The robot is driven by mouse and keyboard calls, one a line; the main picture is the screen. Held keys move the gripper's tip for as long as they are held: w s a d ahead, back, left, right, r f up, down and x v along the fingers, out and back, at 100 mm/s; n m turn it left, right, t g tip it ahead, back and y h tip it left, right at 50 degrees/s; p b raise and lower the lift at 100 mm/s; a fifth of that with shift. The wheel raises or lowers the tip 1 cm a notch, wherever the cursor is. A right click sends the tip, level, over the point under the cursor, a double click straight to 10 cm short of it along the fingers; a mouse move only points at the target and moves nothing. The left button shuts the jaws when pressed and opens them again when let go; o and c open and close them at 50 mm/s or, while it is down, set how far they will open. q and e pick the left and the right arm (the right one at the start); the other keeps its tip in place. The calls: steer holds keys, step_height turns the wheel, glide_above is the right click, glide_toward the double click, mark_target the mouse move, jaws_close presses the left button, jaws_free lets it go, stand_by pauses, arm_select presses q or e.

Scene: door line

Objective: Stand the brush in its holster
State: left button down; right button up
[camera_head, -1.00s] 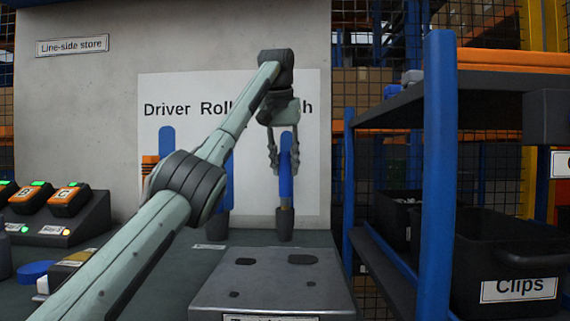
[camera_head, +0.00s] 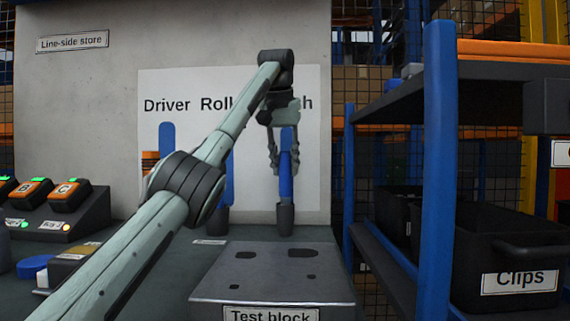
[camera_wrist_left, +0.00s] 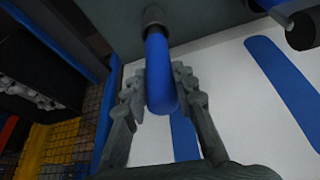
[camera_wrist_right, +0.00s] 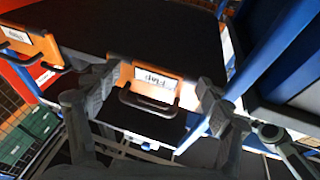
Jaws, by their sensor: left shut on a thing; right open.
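The brush (camera_head: 286,182) shows as an upright blue handle in front of the white board. Its lower end meets a dark cup-like holster (camera_head: 286,219) on the bench. The handle (camera_wrist_left: 160,75) and dark holster (camera_wrist_left: 153,16) also show in the left wrist view. My left gripper (camera_head: 285,158) is around the handle's upper part, shut on it, fingers pointing down. Whether the brush is fully seated, and its bristles, I cannot see. My right gripper (camera_wrist_right: 155,98) is open and empty, in front of an orange bin (camera_wrist_right: 190,95).
A grey test block (camera_head: 270,275) stands in front of the holster. A second dark holder (camera_head: 218,219) is left of it, partly behind my left arm. A blue shelf post (camera_head: 439,170) and a black Clips bin (camera_head: 510,250) are at the right.

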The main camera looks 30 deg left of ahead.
arm_select(q)
steer(key=shift+f+b, duration=0.3)
steer(key=shift+f, duration=0.15)
steer(key=shift+f+b, duration=0.3)
steer(key=shift+f, duration=0.2)
steer(key=shift+f+b, duration=0.3)
steer(key=shift+f, duration=0.5)
steer(key=c, duration=1.1)
jaws_free()
steer(key=shift+c, duration=0.2)
arm_select(e)
steer(key=r+t, duration=0.1)
steer(key=s+r+t, duration=0.1)
steer(key=r, duration=0.1)
steer(key=s+d+r+t+y, duration=0.1)
steer(key=r+t, duration=0.1)
steer(key=shift+s+r, duration=0.2)
steer(key=shift+a+f, duration=0.1)
